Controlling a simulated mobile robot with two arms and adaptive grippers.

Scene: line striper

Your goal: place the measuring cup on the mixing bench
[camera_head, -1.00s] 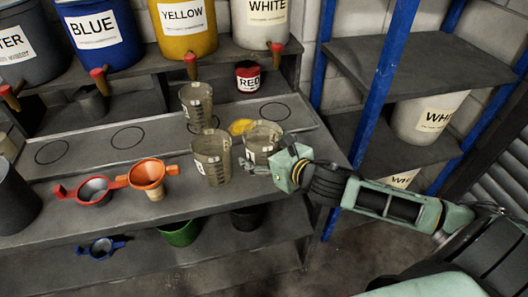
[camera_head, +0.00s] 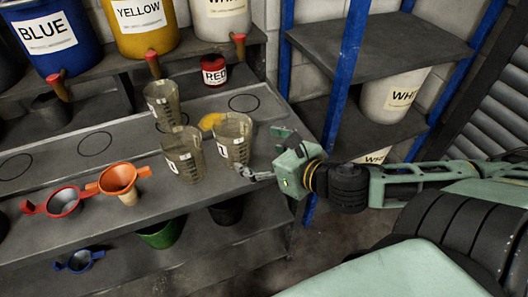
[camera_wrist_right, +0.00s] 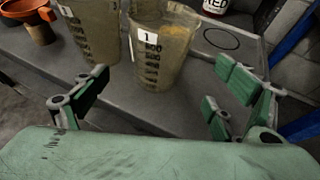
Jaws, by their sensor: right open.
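Three clear measuring cups stand upright on the grey bench (camera_head: 110,225). The front right measuring cup (camera_head: 233,150) is closest to my right gripper; it shows in the right wrist view with a "1" label (camera_wrist_right: 160,62). A second measuring cup (camera_head: 183,163) stands just left of it, also in the right wrist view (camera_wrist_right: 96,38). The third cup (camera_head: 161,104) stands farther back. My right gripper (camera_head: 266,154) is open and empty, just right of the front right cup. In the right wrist view its fingers (camera_wrist_right: 155,95) are spread, with that cup ahead of them, apart. My left gripper is out of view.
A red tin (camera_head: 214,72) and a yellow patch (camera_head: 211,121) are behind the cups. A blue rack post (camera_head: 345,75) stands to the right. Labelled buckets line the upper shelf.

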